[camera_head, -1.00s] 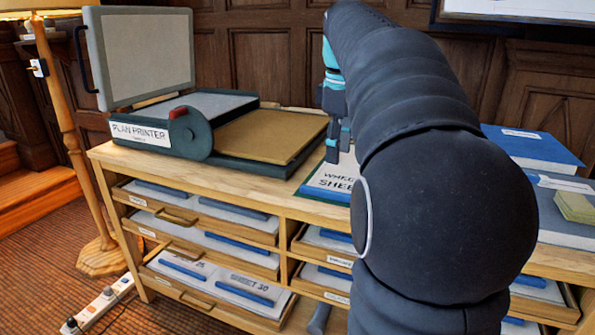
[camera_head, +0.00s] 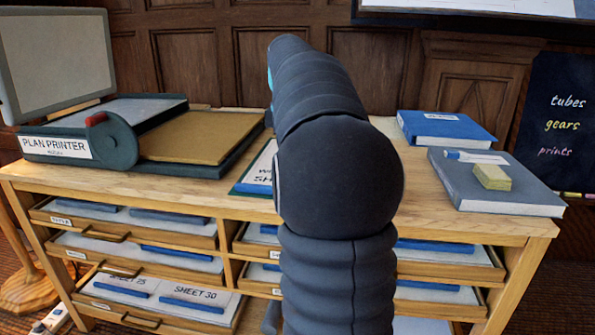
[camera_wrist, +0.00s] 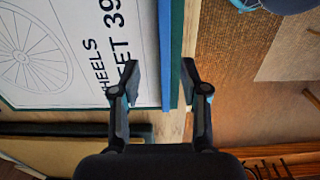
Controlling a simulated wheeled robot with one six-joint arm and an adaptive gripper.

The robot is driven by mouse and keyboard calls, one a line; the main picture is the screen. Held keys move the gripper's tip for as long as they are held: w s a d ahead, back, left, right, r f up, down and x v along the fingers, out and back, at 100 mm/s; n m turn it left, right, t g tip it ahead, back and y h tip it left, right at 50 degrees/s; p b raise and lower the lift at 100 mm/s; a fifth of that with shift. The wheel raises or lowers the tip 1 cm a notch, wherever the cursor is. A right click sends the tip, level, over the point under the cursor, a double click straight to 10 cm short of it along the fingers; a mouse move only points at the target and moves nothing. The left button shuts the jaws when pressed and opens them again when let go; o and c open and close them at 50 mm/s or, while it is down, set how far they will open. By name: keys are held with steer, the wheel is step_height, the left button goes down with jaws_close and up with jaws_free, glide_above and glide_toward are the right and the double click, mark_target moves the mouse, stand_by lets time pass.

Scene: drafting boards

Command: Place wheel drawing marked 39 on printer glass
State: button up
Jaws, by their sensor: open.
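The wheel drawing (camera_wrist: 75,50), a white sheet reading "HEELS" and "ET 39", lies on a green-edged surface in the wrist view, with a blue strip (camera_wrist: 165,50) along one edge. My gripper (camera_wrist: 159,72) is open, one finger over the sheet and the other past the blue strip. No contact can be made out. In the head view part of the drawing (camera_head: 262,168) shows beside my arm, which hides the rest and the gripper's fingers. The plan printer (camera_head: 122,145) stands left on the cabinet, its lid (camera_head: 55,62) raised over a pale grey panel (camera_head: 130,110), apparently the glass.
A brown panel (camera_head: 200,137) lies on the printer's right part. A blue book (camera_head: 445,130) and a grey book (camera_head: 495,185) with a yellow block (camera_head: 492,177) occupy the cabinet's right. Open-fronted drawers (camera_head: 140,258) below hold more sheets. Bare wood (camera_head: 160,184) runs along the front edge.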

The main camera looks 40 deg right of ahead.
steer(key=shift+a+f+b, duration=0.2)
steer(key=shift+f+b, duration=0.05)
steer(key=shift+f, duration=1.05)
steer(key=shift+a+f+b, duration=0.15)
steer(key=shift+f+b, duration=0.05)
steer(key=shift+f, duration=1.1)
jaws_close()
